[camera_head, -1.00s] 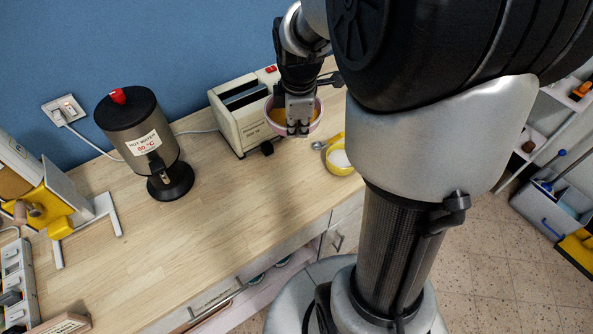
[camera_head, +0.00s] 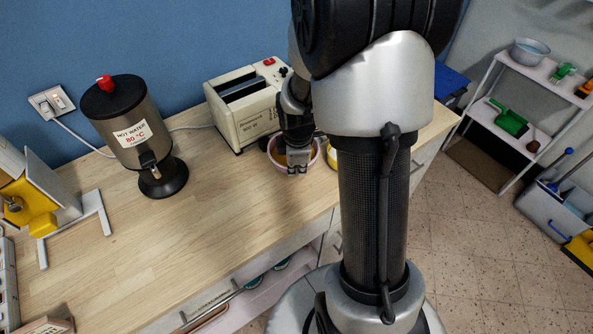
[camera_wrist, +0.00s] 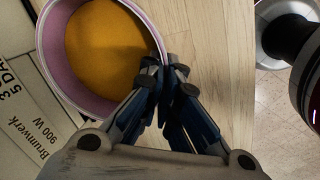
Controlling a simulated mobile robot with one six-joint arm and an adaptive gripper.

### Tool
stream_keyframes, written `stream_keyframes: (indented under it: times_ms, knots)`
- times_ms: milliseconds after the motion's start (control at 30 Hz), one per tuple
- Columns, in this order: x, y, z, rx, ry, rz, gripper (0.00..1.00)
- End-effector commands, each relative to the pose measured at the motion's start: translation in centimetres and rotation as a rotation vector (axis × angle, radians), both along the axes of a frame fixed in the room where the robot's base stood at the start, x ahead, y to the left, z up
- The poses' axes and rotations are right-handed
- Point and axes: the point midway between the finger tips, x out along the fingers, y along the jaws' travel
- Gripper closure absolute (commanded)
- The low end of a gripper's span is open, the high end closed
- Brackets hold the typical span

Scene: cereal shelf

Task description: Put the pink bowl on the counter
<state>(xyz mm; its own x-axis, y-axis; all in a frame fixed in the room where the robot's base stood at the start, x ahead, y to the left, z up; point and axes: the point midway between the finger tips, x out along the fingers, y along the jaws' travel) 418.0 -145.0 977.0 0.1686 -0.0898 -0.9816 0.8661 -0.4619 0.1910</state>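The pink bowl (camera_head: 276,160) is at the counter's front right, in front of the toaster, with orange-yellow contents. In the wrist view the bowl (camera_wrist: 52,60) fills the upper left, and its right rim lies between my fingertips. My gripper (camera_head: 298,170) points down at the bowl's front rim. It also shows in the wrist view (camera_wrist: 168,78), with its fingers closed together on that rim. I cannot tell whether the bowl's base touches the wood. The wooden counter (camera_head: 190,230) has bare surface left of the bowl.
The cream toaster (camera_head: 243,115) stands right behind the bowl. A hot water dispenser (camera_head: 137,130) stands further left. A yellow bowl (camera_head: 332,158) is close on the right, mostly hidden by my arm. The counter's middle is clear.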

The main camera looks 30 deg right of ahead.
Motion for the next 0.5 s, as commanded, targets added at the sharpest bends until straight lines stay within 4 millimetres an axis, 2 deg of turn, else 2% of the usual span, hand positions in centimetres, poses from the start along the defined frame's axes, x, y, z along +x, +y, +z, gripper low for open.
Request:
stream_keyframes:
  times_ms: [33,100,467,500]
  knots:
    - [-0.01,0.0,-0.95,0.0,0.001,0.001,1.0]
    - [0.02,-0.01,-1.29,-0.001,-0.001,0.001,1.0]
    - [0.08,-0.03,-1.52,-0.002,-0.003,0.001,1.0]
    - [0.03,-0.02,-1.5,-0.001,-0.001,0.001,0.95]
